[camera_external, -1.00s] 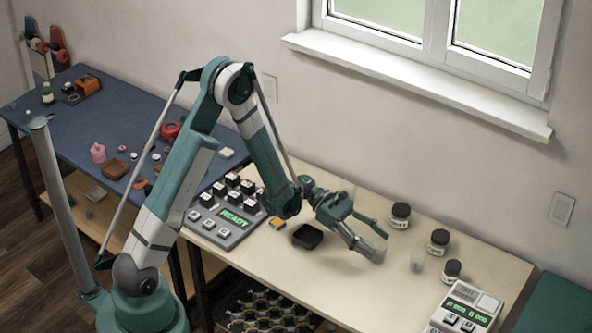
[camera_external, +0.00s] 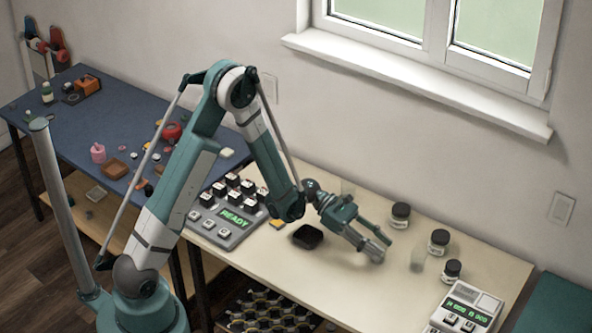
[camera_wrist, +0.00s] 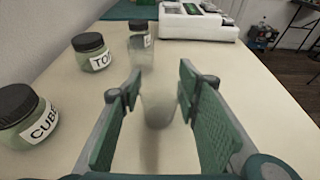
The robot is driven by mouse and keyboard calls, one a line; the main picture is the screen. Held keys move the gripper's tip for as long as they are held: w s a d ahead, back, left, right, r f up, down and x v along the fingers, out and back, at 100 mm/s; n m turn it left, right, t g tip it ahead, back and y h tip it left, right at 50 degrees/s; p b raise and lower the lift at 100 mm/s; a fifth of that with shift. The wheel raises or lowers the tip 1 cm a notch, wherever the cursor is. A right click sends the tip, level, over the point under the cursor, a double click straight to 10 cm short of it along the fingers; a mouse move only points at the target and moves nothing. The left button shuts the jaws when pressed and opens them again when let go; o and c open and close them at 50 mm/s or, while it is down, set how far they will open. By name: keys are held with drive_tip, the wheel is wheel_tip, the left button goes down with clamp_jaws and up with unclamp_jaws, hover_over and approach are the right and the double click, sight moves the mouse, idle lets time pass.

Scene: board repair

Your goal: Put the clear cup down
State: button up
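A clear cup (camera_external: 417,261) stands upright on the pale table, short of the jars on the right. In the wrist view the clear cup (camera_wrist: 158,106) shows between the two fingers, with visible gaps on both sides. My gripper (camera_external: 383,248) is low over the table, left of the cup, its fingers pointing toward it. In the wrist view my gripper (camera_wrist: 160,97) is open, its green pads wide apart. I see no contact between the pads and the cup. The cup's edges are faint, and its exact depth relative to the fingertips is hard to tell.
Dark-lidded jars (camera_external: 400,215), (camera_external: 438,242) and (camera_external: 452,271) stand behind and right of the cup. A white keypad device (camera_external: 466,307) is at the front right. A black dish (camera_external: 307,237) lies left of my gripper. A grey READY console (camera_external: 228,221) stands farther left.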

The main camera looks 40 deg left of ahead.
drive_tip(key=shift+c, duration=0.8)
drive_tip(key=shift+r, duration=0.15)
wheel_tip(320, 180, up, 10)
drive_tip(key=p, duration=0.2)
drive_tip(key=shift+p, duration=0.4)
idle(0.5)
drive_tip(key=w+a+n+t+y, duration=0.1)
drive_tip(key=w+a+n+t, duration=0.3)
drive_tip(key=w+a, duration=0.3)
drive_tip(key=w+a+n+t+y, duration=0.25)
drive_tip(key=w+a+t, duration=0.2)
drive_tip(key=a, duration=0.55)
drive_tip(key=w+a+r+n+t+y, duration=0.2)
drive_tip(key=a+n+y, duration=0.1)
drive_tip(key=a, duration=0.9)
drive_tip(key=w+a+r+n+t+y, duration=0.2)
drive_tip(key=w+a+n+t+y, duration=0.1)
drive_tip(key=a, duration=0.9)
drive_tip(key=shift+r+n+y, duration=0.2)
drive_tip(key=shift+n+y, duration=0.25)
drive_tip(key=shift+n, duration=0.6)
drive_tip(key=shift+d+t, duration=0.15)
drive_tip(key=shift+t, duration=0.1)
